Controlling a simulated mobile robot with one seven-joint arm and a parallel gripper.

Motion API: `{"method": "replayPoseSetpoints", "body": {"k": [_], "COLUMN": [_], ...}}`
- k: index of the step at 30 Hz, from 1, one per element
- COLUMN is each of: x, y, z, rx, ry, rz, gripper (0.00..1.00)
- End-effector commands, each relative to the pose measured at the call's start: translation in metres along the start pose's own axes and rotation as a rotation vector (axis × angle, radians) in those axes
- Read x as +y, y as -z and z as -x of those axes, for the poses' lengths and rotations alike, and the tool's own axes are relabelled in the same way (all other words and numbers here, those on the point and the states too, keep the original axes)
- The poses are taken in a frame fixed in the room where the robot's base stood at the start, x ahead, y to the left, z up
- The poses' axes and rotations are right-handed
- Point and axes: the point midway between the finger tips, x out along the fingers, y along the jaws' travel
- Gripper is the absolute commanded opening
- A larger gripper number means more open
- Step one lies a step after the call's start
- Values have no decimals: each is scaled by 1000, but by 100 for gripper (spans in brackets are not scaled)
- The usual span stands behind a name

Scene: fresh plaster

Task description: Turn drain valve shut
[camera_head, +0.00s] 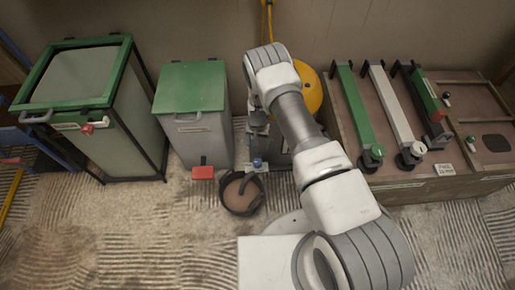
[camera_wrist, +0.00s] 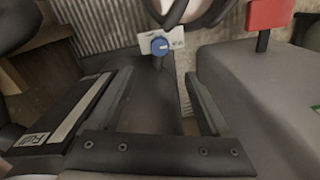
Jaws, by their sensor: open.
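Two candidates for the drain valve show, and I cannot tell which one it is. One is a small blue knob (camera_head: 257,163) with a pale label plate, low beside the grey bin; it also shows in the wrist view (camera_wrist: 159,46). The other is a red lever (camera_head: 203,172) low on the front of the grey bin (camera_head: 205,143), seen in the wrist view (camera_wrist: 268,14) at upper right. My gripper (camera_wrist: 156,74) is open and empty, its fingers apart and pointing toward the blue knob without touching it. In the head view my arm partly hides the gripper (camera_head: 258,124).
A round pan (camera_head: 240,193) sits on the floor by the blue knob. A taller green-framed bin (camera_head: 105,140) stands left. A yellow round object (camera_head: 309,90) is behind my arm. A workbench (camera_head: 410,185) with lever handles stands right. The front-left floor is clear.

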Motion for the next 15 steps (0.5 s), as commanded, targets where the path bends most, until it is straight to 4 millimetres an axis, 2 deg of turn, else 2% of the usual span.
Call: {"method": "replayPoseSetpoints", "body": {"k": [1,6,15], "x": [0,0,0], "y": [0,0,0], "z": [12,28,32], "rx": [0,-1,-1], "ry": [0,0,-1], "rz": [0,0,0], "gripper": [81,81,81]}}
